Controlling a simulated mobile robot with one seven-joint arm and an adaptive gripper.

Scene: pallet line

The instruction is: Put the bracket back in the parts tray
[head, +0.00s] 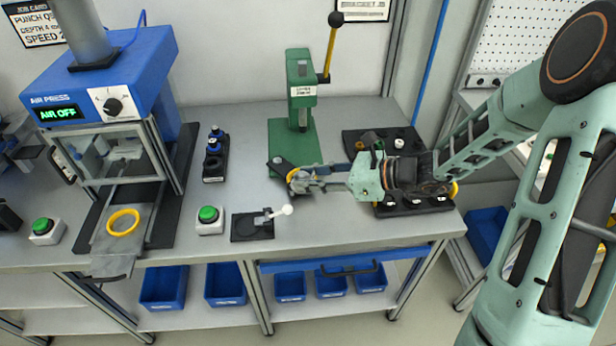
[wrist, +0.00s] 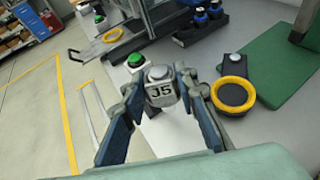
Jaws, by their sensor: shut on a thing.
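My gripper (head: 298,181) is over the bench, just in front of the green hand press. In the wrist view its two fingers (wrist: 160,100) are closed on a small grey block marked J5 (wrist: 161,92), which has a round, pale top. I cannot tell whether this block is the bracket. In the head view the fingers largely hide it. A black holder with a yellow ring (wrist: 233,94) lies right of the fingers, beside the green press base. Black trays with small parts stand behind (head: 350,136) and under my wrist (head: 440,207); I cannot tell which is the parts tray.
The green press (head: 301,85) stands behind my gripper. A blue air press (head: 130,75) reading AIR OFF is at left, with a yellow ring (head: 123,222) on its plate. A green button (head: 208,214) and a small clamp plate (head: 248,232) are near the front edge. Blue bins (head: 290,287) sit below.

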